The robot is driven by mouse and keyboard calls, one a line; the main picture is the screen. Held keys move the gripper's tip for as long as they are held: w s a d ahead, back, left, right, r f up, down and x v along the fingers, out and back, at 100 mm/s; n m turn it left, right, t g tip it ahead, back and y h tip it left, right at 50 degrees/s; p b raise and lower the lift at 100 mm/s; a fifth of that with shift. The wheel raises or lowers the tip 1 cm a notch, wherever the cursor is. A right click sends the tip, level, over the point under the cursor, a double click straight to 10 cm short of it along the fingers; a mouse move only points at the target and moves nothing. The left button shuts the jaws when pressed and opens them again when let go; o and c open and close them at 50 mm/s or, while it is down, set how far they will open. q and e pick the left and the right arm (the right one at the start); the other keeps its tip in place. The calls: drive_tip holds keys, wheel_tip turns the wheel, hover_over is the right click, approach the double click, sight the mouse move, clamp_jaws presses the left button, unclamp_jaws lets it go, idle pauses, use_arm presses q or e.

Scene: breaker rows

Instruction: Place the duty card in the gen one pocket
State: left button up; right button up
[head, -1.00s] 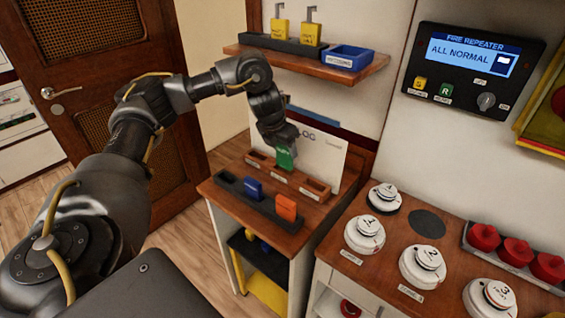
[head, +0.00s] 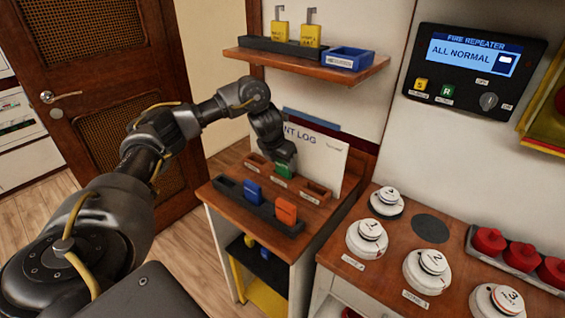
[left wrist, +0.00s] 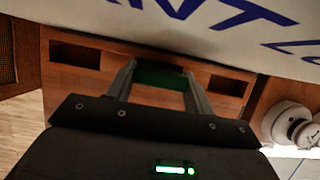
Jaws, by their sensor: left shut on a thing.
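My left gripper (head: 285,163) is shut on a green card (head: 284,171), at the middle of the back row of wooden pockets. In the left wrist view the green card (left wrist: 160,76) sits between the two fingers (left wrist: 159,88). The left pocket (left wrist: 75,54) and right pocket (left wrist: 228,86) look empty and dark. The middle pocket is hidden by the card and gripper, so I cannot tell how deep the card is in it. The pocket labels are too small to read. My right gripper is not in view.
A black rack in front holds a blue card (head: 252,190) and an orange card (head: 286,211). A white log board (head: 318,155) stands close behind the pockets. A shelf (head: 310,66) hangs above. White detectors (head: 367,238) stand on the right counter.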

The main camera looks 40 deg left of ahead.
use_arm(q)
drive_tip(key=shift+f, duration=0.15)
drive_tip(key=o, duration=1)
drive_tip(key=shift+o, duration=0.2)
drive_tip(key=shift+r, duration=0.45)
drive_tip(key=p+v, duration=0.4)
drive_tip(key=v, duration=0.7)
drive_tip(key=shift+s+r, duration=0.15)
drive_tip(key=shift+s, duration=0.1)
